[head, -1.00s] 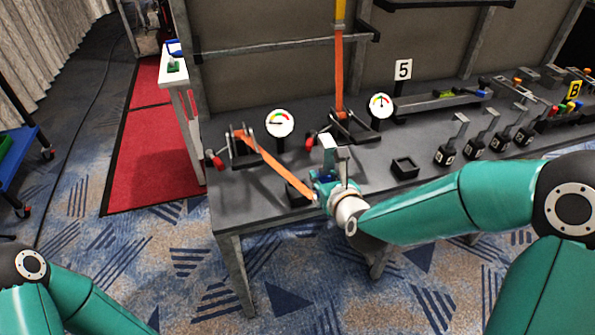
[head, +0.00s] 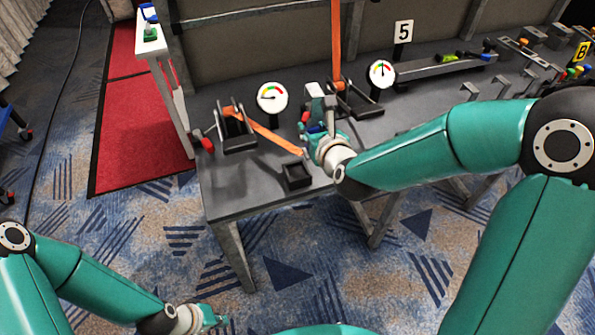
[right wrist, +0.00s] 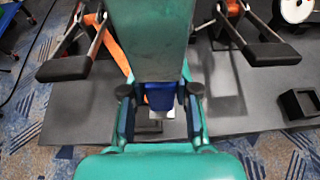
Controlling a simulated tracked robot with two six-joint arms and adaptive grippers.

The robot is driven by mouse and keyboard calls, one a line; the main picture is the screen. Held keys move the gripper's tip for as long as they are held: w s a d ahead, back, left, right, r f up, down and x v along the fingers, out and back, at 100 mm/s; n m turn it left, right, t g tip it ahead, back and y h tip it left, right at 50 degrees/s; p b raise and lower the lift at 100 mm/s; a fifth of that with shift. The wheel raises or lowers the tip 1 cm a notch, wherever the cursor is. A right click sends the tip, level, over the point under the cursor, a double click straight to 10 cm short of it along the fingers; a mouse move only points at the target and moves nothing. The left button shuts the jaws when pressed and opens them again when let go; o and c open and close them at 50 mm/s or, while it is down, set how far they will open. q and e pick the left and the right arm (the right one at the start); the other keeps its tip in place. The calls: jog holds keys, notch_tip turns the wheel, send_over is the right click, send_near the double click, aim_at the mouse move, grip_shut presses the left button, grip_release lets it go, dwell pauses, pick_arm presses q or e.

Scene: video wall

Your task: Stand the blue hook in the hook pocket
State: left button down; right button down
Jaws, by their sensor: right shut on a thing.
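My right gripper (head: 318,132) is over the table (head: 245,195), shut on the blue hook, of which only a small blue part (right wrist: 160,96) shows between the fingers in the right wrist view. An orange strap (head: 262,133) runs from the left ratchet (head: 235,130) toward this gripper. A square black open pocket (head: 297,176) stands at the table's front edge, below and slightly left of the gripper. A similar pocket (right wrist: 300,103) shows at the right of the right wrist view. I cannot tell which one is the hook pocket. My left gripper (head: 216,318) hangs low over the carpet; its fingers are unclear.
A second ratchet (head: 352,100) with a vertical strap stands behind the right gripper. Two dial gauges (head: 272,97) (head: 381,73) stand on the table. Several grey-handled pieces are at the right, partly behind my right arm. Bare table lies left of the near pocket.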

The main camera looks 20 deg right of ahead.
aim_at(312, 107)
jog(key=shift+m+h, duration=0.4)
jog(key=r+b, duration=0.1)
jog(key=r, duration=0.1)
jog(key=w+r, duration=0.1)
jog(key=r, duration=0.2)
jog(key=shift+w+d+r+b, duration=0.15)
jog(key=shift+w+b, duration=0.05)
jog(key=shift+b, duration=0.2)
jog(key=a+r+n+y+b, duration=0.15)
jog(key=a+r, duration=0.25)
jog(key=r, duration=0.4)
jog(key=shift+s+d+f+b, duration=0.15)
jog(key=shift+f+b, duration=2.45)
jog(key=shift+f, duration=2.4)
jog(key=shift+s+f+b, duration=0.15)
jog(key=shift+f+b, duration=2.45)
jog(key=shift+f, duration=2.4)
jog(key=shift+f, duration=0.1)
jog(key=c, duration=0.9)
grip_release()
jog(key=shift+o, duration=0.2)
